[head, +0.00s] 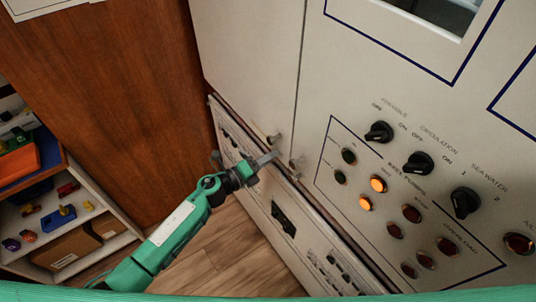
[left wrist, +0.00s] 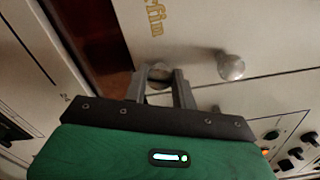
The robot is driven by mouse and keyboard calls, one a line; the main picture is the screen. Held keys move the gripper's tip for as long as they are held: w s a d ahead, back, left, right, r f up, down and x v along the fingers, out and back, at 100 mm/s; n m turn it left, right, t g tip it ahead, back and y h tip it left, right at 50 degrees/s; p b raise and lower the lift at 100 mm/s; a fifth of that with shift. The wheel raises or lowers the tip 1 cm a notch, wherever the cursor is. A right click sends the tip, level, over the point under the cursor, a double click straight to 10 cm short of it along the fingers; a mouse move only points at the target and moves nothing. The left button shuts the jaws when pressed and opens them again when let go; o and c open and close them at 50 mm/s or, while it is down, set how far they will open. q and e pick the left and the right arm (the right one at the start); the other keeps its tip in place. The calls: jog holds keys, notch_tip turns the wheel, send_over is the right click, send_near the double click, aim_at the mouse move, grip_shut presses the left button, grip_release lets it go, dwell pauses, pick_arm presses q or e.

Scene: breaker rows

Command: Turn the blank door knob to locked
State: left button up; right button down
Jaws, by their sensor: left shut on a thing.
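My left gripper (head: 265,158) is at the lower edge of the pale cabinet doors. In the left wrist view, its two grey fingers (left wrist: 160,86) are closed around a small round metal knob (left wrist: 158,72), partly hidden by the fingers. A second round metal knob (left wrist: 231,66) stands free to its right. In the head view, small metal knobs show just above the fingertips (head: 273,139) and to their right (head: 295,162). The blank pale door (head: 245,60) is left of the vertical seam and looks shut. My right gripper is not in view.
A control panel with black rotary switches (head: 418,162) and lit orange lamps (head: 378,184) is to the right. A lower cabinet section (head: 285,225) is below the gripper. A brown wood panel (head: 110,100) and a toy shelf (head: 70,215) are at left.

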pick_arm(q)
jog(key=n+p, duration=0.1)
jog(key=n, duration=0.3)
jog(key=shift+p, duration=0.4)
jog(key=shift+n, duration=0.3)
jog(key=o, duration=1)
jog(key=b+v, duration=0.4)
jog(key=v, duration=0.9)
jog(key=shift+s+a, duration=0.25)
jog(key=shift+a, duration=0.1)
